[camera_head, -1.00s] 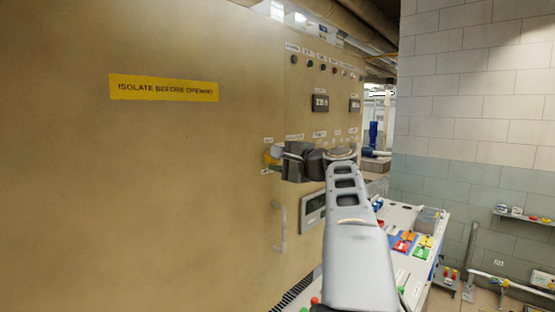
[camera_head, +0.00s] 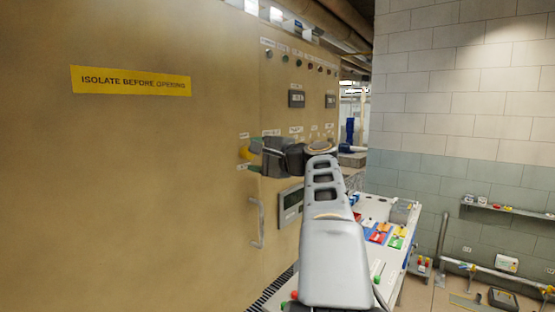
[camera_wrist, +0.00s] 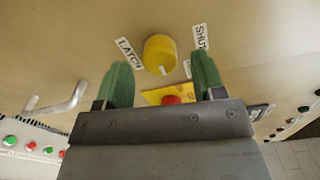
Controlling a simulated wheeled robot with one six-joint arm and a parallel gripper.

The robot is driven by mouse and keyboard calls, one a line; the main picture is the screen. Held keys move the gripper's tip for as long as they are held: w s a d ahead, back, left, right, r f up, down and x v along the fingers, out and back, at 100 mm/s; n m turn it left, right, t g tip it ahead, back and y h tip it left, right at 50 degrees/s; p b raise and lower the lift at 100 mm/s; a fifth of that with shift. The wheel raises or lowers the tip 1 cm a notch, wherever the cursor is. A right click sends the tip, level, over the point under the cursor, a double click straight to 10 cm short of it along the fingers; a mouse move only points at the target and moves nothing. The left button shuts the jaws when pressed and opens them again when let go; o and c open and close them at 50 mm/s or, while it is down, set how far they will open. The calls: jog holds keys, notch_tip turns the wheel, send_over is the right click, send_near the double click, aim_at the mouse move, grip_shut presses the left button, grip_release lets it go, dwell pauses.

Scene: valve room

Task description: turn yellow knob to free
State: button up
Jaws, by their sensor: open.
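The yellow knob (camera_wrist: 159,50) is round with a white mark on its lower edge and sits on the beige cabinet. In the wrist view a label reading LATCH (camera_wrist: 130,54) is at its left and one reading SHUT (camera_wrist: 200,37) at its right. A third small label lies below right, partly hidden by a finger. My gripper (camera_wrist: 161,62) is open, with green fingers on either side of the knob's lower part in the picture; I cannot tell whether they touch it. In the head view the knob (camera_head: 244,152) shows just left of my gripper (camera_head: 254,157), partly covered.
A red button (camera_wrist: 171,99) on a yellow plate lies between the fingers, below the knob. A cabinet handle (camera_head: 257,222) stands out below the gripper in the head view. A console (camera_head: 385,250) with coloured switches is at the right. A yellow sign (camera_head: 131,80) is at the left.

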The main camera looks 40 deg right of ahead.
jog(key=s+d+b, duration=0.2)
jog(key=s+b, duration=0.1)
jog(key=s, duration=0.9)
jog(key=shift+s+r, duration=0.15)
jog(key=shift+s, duration=0.1)
jog(key=shift+d, duration=0.1)
jog(key=d+f+g+h, duration=0.2)
jog(key=f, duration=0.5)
jog(key=d+f+g+h, duration=0.1)
jog(key=d+f+g, duration=0.15)
jog(key=f, duration=0.45)
jog(key=w+a+f+n+g, duration=0.1)
jog(key=a+f+n+g, duration=0.35)
jog(key=a+f, duration=0.55)
jog(key=s+a+f+n+g, duration=0.2)
jog(key=a+f+n, duration=0.4)
jog(key=a+f, duration=0.2)
jog(key=s+a+f+n+g, duration=0.2)
jog(key=a+f+n, duration=0.5)
jog(key=a, duration=0.5)
jog(key=shift+s+a+f, duration=0.2)
jog(key=shift+s+f, duration=0.05)
jog(key=shift+f, duration=0.3)
